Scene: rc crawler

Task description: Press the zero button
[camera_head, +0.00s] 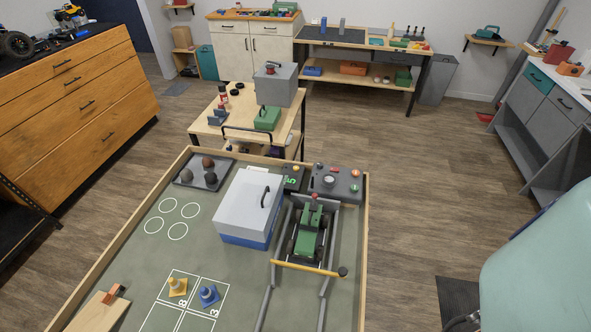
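A grey control box (336,183) stands at the far right end of the green-topped table. Its top carries a round dial (329,181), an orange button (355,173) and a green button (354,187). To its left is a small dark unit (292,178) with a lit green figure and a small orange spot. The labels are too small to read, so I cannot tell which button is the zero button. My gripper is not clearly in view; a large pale teal part of my arm fills the lower right, away from the control box.
A green crawler (308,232) stands in a grey frame with a yellow bar (309,268), directly in front of the control box. A white and blue case (248,208) stands left of it. Floor right of the table is open.

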